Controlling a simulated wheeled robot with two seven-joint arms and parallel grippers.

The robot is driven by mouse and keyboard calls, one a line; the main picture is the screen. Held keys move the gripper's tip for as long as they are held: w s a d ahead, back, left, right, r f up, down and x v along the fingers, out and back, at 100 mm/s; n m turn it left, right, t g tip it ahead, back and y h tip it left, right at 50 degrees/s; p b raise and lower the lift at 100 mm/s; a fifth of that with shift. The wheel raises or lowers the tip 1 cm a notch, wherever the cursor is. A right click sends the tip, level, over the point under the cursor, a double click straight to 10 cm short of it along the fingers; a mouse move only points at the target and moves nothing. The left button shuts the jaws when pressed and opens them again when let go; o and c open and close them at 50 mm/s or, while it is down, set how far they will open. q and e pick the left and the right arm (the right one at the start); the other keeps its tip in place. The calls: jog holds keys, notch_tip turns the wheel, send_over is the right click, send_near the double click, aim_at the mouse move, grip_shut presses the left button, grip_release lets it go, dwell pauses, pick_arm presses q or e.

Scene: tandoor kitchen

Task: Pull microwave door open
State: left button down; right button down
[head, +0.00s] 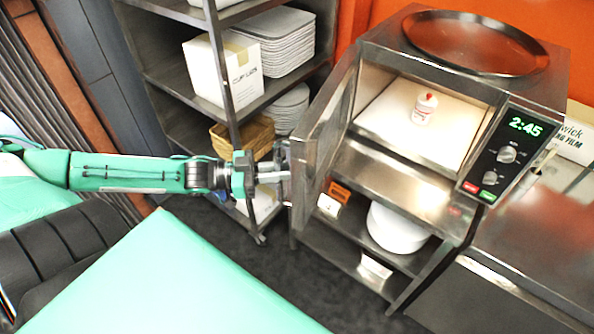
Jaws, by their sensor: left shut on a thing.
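The microwave (530,85) is a steel box on a steel shelf unit. Its cavity is in plain sight, with a small white and red cup (425,107) standing on the pale floor inside. The microwave door (325,120) stands swung open on the left side of the cavity, seen at a steep angle. My left gripper (280,174) is at the lower outer edge of the door. It is shut on the door's handle, which the fingers largely hide. My right gripper is not in view.
A steel rack (170,70) with a white box (222,72), stacked trays (275,45) and a wicker basket (255,133) stands behind my left arm. A round tray (475,40) lies on the microwave. A steel counter (530,250) is at right. Dark floor is clear below.

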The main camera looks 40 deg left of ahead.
pick_arm(q)
jog(key=w+a+m+g+h+b, duration=0.1)
jog(key=a+m+g+h+b, duration=0.1)
jog(key=a, duration=1.1)
jog(key=shift+a+g, duration=0.25)
jog(key=shift+g, duration=0.25)
jog(key=c, duration=1.4)
grip_release()
jog(key=shift+w, duration=0.1)
jog(key=shift+c, duration=0.2)
jog(key=v, duration=1.3)
jog(key=shift+a, duration=0.4)
